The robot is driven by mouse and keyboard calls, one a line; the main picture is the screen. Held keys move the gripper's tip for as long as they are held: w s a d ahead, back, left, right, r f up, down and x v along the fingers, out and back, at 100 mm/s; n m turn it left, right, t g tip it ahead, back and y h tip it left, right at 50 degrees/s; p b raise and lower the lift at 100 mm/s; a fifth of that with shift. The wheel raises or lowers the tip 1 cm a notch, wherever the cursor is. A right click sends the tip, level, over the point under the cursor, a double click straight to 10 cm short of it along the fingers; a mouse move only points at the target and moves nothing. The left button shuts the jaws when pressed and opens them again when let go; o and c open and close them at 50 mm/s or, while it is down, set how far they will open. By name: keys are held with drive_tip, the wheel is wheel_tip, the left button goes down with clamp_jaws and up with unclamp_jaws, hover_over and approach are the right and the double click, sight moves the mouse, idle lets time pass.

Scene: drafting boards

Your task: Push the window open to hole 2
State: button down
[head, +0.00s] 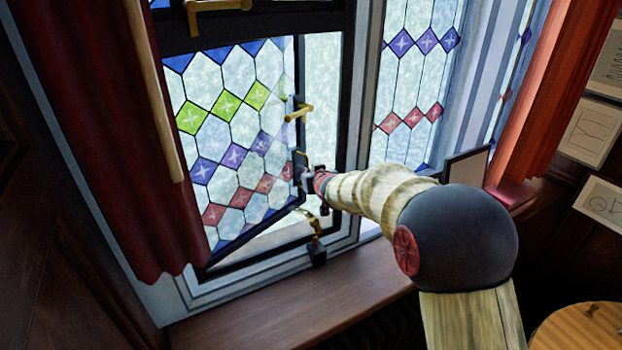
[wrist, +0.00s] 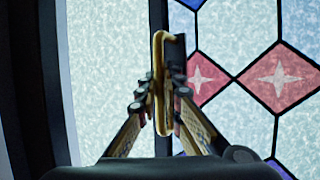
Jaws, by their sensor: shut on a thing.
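The window (head: 228,158) is a dark-framed stained-glass casement. It stands swung outward at an angle, with a gap along its right side and bottom. A brass handle (head: 299,112) shows on its right edge. My gripper (head: 308,181) is lower on that same edge. In the wrist view my gripper (wrist: 158,100) is shut on an upright brass pull (wrist: 159,60), one finger on each side. A curved brass stay (head: 313,222) rises from a dark block (head: 318,254) at the bottom of the opening, below my gripper. Its holes are too small to tell.
A dark red curtain (head: 105,130) hangs at the left, and an orange-red one (head: 545,90) at the right. The wooden sill (head: 270,305) is mostly bare. A small dark panel (head: 466,166) stands right of my arm. A round wooden top (head: 580,330) is at lower right.

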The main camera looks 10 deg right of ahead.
drive_tip(key=c, duration=2)
unclamp_jaws()
drive_tip(key=shift+c, duration=0.2)
drive_tip(key=shift+o, duration=0.6)
drive_tip(key=shift+s, duration=0.15)
drive_tip(key=v, duration=1.1)
drive_tip(key=shift+s, duration=0.35)
drive_tip(key=shift+d+r, duration=0.1)
